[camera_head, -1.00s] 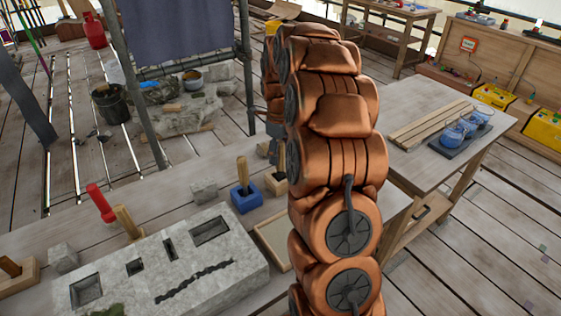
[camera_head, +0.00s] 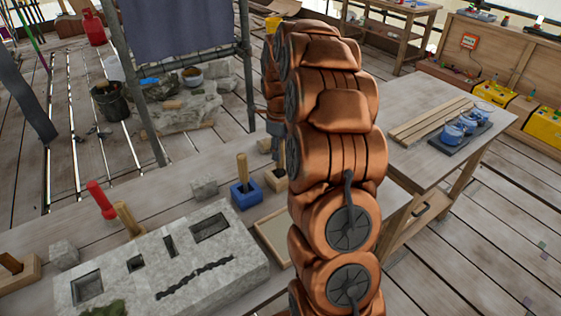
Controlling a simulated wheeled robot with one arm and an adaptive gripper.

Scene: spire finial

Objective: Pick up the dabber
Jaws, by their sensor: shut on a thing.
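My gripper (camera_head: 277,143) is at the left edge of my copper-coloured arm and is partly hidden by it. It points down, just above a small wooden block (camera_head: 275,181). It is shut on a thin upright wooden handle, which I take to be the dabber (camera_head: 281,168). Only a short part of the handle shows, between the gripper and the block. I cannot tell whether its lower end is still in the block. The arm hides the block's right side.
A blue block (camera_head: 246,195) with an upright wooden handle stands close left of the wooden block. A grey stone slab (camera_head: 215,267) with slots lies in front, near a red-handled tool (camera_head: 101,200). A side table (camera_head: 425,160) with planks and blue cups stands right.

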